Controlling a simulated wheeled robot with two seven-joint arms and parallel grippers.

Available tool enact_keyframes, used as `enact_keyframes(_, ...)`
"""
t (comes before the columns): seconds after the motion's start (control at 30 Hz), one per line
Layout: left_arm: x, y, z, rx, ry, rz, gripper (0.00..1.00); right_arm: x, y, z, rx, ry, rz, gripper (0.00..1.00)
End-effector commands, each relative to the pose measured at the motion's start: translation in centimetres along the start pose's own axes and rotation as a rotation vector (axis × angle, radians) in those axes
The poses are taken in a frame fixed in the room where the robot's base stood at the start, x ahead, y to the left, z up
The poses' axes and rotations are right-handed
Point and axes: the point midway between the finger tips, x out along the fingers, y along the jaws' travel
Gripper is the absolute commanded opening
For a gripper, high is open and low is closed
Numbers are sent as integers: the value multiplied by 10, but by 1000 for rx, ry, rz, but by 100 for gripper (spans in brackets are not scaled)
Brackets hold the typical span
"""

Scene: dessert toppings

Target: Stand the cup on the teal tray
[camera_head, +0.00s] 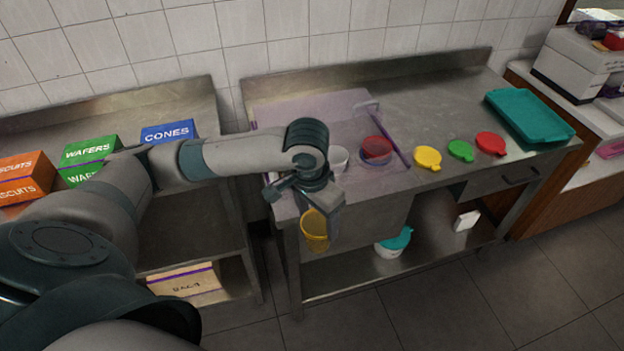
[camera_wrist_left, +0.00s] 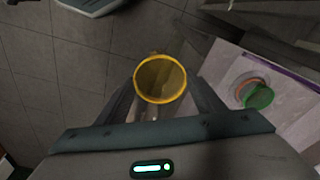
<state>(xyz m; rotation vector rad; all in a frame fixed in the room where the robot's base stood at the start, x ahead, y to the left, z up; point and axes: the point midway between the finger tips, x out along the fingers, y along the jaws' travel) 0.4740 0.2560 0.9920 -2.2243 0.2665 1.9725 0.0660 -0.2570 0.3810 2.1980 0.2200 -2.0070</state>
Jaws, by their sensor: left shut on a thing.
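A yellow cup (camera_head: 316,232) is held by my left gripper (camera_head: 320,203) in front of the steel counter's front edge, below the counter top. In the left wrist view I look down on the cup's round yellow rim (camera_wrist_left: 160,79), between the two fingers of the left gripper (camera_wrist_left: 160,97). The gripper is shut on the cup, which looks roughly upright and empty. The teal tray (camera_head: 530,115) lies on the far right end of the counter, well to the right of the cup, and looks empty. My right gripper is in neither view.
A white cup (camera_head: 338,158) and a red container (camera_head: 376,148) stand on the counter. A teal-lidded white bowl (camera_head: 391,245) sits on the lower shelf. Boxes stand at left.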

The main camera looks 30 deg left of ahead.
Motion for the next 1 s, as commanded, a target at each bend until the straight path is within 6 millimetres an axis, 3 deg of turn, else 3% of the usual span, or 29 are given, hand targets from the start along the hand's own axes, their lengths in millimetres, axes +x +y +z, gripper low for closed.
enact_keyframes(0.03,8,11,9,-26,-2,1,30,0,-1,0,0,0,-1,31)
enact_keyframes(0.43,55,68,51,-236,-2,-25,30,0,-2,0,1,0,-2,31)
enact_keyframes(0.67,54,66,50,-239,-1,-26,30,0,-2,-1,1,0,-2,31)
enact_keyframes(1.0,94,64,54,-236,0,-29,30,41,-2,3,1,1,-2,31)
